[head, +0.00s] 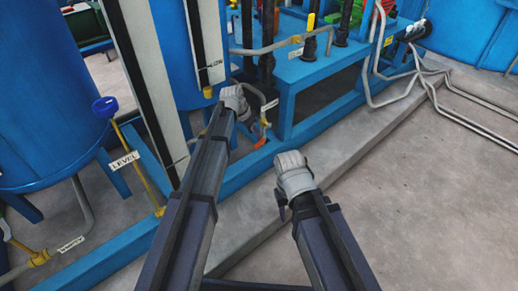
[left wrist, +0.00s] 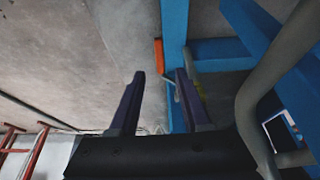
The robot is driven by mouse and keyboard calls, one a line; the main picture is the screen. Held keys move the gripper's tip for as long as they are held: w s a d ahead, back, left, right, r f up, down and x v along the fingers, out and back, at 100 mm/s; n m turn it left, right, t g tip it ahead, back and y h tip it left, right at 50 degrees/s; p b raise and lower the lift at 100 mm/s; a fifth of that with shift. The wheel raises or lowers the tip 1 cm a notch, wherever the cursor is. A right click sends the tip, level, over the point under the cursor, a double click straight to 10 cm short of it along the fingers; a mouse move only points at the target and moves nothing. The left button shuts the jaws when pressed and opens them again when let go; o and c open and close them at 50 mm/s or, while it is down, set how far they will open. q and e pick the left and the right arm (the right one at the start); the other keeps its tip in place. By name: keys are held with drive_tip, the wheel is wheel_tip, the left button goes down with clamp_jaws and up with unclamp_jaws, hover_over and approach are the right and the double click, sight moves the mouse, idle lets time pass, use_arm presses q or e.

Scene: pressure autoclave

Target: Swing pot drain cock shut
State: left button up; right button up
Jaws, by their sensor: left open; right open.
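An orange handle, which looks like the pot drain cock (head: 261,142), sits low by the blue frame, just right of my left gripper (head: 238,104). In the left wrist view the orange handle (left wrist: 159,56) lies beyond the fingertips, with a thin metal stem and a yellow part near it. My left gripper's two fingers (left wrist: 159,76) are apart with nothing between them, and the handle is ahead of the gap. I cannot tell the exact distance. My right gripper (head: 292,172) is over the concrete edge, apart from the equipment; its fingers are mostly hidden by its wrist.
A grey pipe (left wrist: 262,80) runs close on the right of the left wrist view, beside a blue beam (left wrist: 174,25). The concrete floor (head: 420,200) is clear.

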sight(259, 142)
use_arm(q)
drive_tip(key=b+x, duration=0.6)
drive_tip(key=x, duration=0.2)
drive_tip(key=shift+s+a, duration=0.1)
drive_tip(key=shift+c, duration=0.2)
clamp_jaws()
idle(1.0)
